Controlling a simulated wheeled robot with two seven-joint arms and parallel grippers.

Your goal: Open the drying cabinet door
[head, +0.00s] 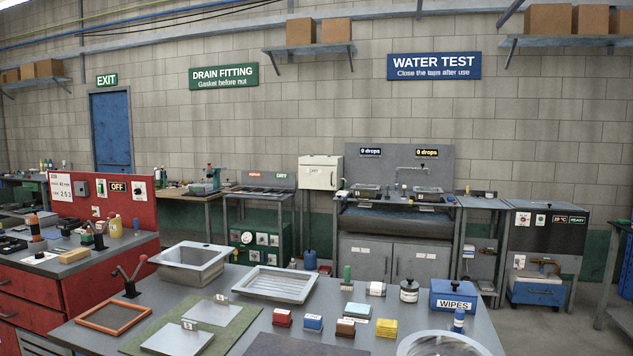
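Neither of my grippers is in view. No thing's label clearly reads as a drying cabinet. A dark grey boxy unit (543,240) stands at the far right against the back wall, with a small temperature display and a green "READY" sign on its upper front. Its front looks closed, but door edges and handle are too small to tell. A small white cabinet (320,173) hangs left of the sink station, with its door shut and a small label I cannot read for sure.
A grey workbench (237,284) fills the foreground with a metal basin (190,264), a drain tray (275,284), small boxes and a blue wipes box (454,296). A red bench (90,225) stands left. The sink station (396,208) is at the back. Floor (548,325) is clear at right.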

